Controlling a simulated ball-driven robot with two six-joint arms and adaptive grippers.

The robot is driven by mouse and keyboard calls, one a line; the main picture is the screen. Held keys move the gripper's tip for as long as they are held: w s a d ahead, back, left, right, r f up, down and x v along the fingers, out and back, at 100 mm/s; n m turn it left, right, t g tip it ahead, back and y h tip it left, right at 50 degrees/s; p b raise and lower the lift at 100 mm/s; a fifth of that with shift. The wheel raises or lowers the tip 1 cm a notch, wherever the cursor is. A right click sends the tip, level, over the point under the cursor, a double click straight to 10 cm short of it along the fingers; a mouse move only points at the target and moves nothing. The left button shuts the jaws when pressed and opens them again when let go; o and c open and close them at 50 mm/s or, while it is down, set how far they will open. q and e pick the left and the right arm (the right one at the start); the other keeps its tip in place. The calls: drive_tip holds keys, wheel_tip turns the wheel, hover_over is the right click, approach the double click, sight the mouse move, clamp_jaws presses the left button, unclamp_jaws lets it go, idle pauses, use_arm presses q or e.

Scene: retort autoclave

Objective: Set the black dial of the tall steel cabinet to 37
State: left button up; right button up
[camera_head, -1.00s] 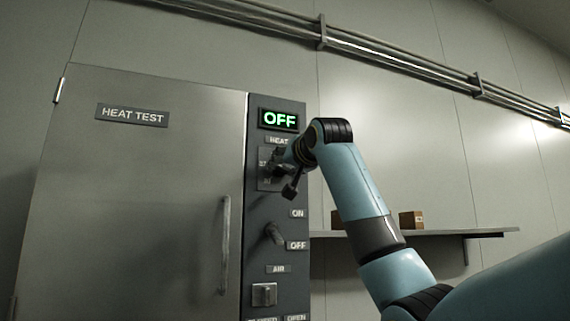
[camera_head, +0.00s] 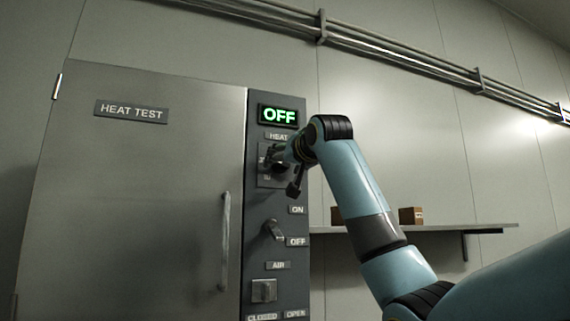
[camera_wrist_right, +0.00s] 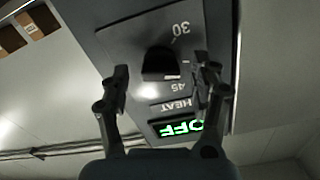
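The tall steel cabinet (camera_head: 150,200) has a "HEAT TEST" plate and a dark control panel on its right. Its lit display (camera_head: 278,116) reads OFF in green. The black dial (camera_wrist_right: 160,62) shows in the right wrist view, upside down, on a grey plate marked 30 and 45. A short white mark shows on the dial's edge near the 45. My right gripper (camera_wrist_right: 162,78) is open, one finger on each side of the dial, with gaps visible. In the head view my right gripper (camera_head: 283,168) covers most of the dial. My left gripper is out of view.
Below the dial are an ON/OFF lever (camera_head: 273,231) and an AIR switch (camera_head: 264,291). A vertical door handle (camera_head: 225,240) is left of the panel. A wall shelf (camera_head: 460,230) with small brown boxes (camera_head: 410,216) lies behind my right arm.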

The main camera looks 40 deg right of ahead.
drive_tip(key=shift+s, duration=0.15)
drive_tip(key=v, duration=1.1)
drive_tip(key=shift+s, duration=0.35)
